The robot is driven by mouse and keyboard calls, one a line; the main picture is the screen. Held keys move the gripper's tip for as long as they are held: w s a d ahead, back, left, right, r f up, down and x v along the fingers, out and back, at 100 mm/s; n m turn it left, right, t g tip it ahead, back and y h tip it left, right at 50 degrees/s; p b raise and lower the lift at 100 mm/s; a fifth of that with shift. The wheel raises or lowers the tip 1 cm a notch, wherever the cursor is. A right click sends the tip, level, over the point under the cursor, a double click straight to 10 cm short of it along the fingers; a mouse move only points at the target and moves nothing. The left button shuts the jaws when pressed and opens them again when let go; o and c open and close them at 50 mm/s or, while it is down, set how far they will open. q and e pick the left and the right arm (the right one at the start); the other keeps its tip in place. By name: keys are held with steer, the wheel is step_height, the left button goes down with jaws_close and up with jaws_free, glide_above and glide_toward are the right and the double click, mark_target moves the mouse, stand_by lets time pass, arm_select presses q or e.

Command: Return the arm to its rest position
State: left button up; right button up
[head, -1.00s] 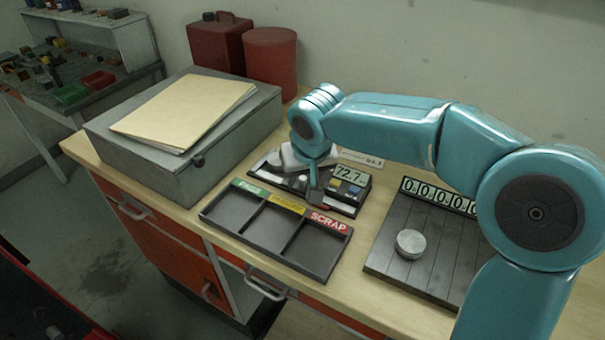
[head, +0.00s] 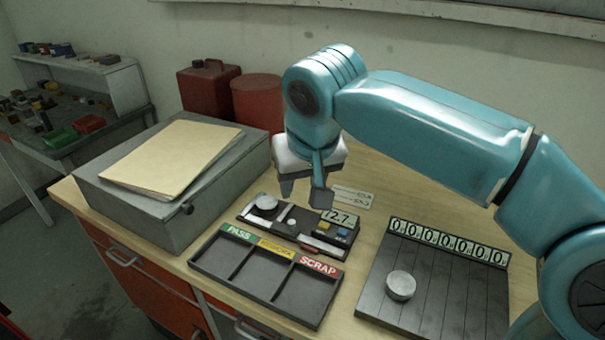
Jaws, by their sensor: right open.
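My right arm reaches in from the right. Its gripper (head: 303,192) is above the workbench, just behind the measuring gauge (head: 300,228). The gripper points down with its two fingers apart and nothing between them. The gauge has a display whose reading is partly hidden by a finger. A round metal disc (head: 264,203) sits at the gauge's left end. My left gripper is not in view.
A tray (head: 262,290) with PASS, a yellow middle label and SCRAP has empty compartments. A dark plate (head: 440,290) with a counter (head: 447,243) holds a round metal piece (head: 401,285). A grey box (head: 215,190) carries a folder (head: 170,158). Red containers (head: 258,100) stand behind.

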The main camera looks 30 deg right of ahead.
steer(key=shift+s+a+r, duration=0.1)
steer(key=shift+s+r, duration=0.15)
steer(key=shift+r, duration=0.3)
